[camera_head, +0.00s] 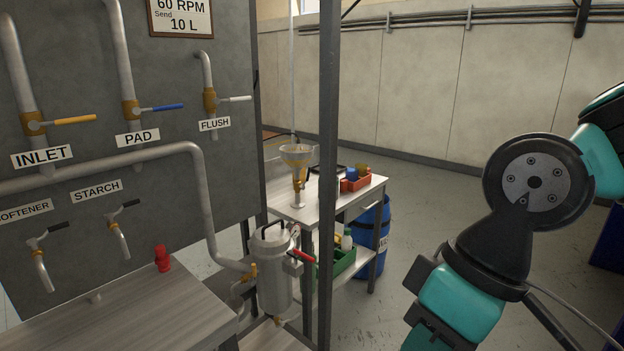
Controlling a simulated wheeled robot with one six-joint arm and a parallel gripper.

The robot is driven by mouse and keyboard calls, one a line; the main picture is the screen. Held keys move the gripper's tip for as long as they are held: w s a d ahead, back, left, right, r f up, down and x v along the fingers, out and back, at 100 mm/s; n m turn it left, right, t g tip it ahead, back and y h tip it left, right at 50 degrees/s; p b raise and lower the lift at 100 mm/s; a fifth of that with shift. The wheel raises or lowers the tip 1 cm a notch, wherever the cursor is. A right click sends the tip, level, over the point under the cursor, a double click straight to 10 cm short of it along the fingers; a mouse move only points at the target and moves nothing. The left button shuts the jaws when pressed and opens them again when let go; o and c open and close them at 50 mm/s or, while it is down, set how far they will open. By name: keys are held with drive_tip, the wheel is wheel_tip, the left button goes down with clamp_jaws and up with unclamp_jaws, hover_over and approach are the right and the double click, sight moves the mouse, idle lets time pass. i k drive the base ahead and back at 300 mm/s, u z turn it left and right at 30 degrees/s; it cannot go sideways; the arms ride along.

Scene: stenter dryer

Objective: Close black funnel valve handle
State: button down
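A brass valve sits below the funnel. A small dark piece at the valve's right side looks like the black funnel valve handle (306,176). My arm shows at the right, with teal and black links, well apart from the funnel. My gripper is not in view.
The dark post (328,150) stands just right of the funnel. A metal canister (273,275) with a red handle stands in front of the table (350,192). A red tray (355,184) sits on the table, a blue barrel (372,235) beside it. Open floor lies to the right.

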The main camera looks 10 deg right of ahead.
sight(309, 170)
drive_tip(key=u, duration=0.4)
drive_tip(key=k, duration=0.5)
drive_tip(key=z, duration=0.3)
drive_tip(key=i, duration=0.6)
drive_tip(key=z, duration=0.55)
drive_tip(key=i, duration=0.8)
drive_tip(key=u, duration=0.85)
drive_tip(key=i, duration=0.7)
drive_tip(key=u, duration=0.75)
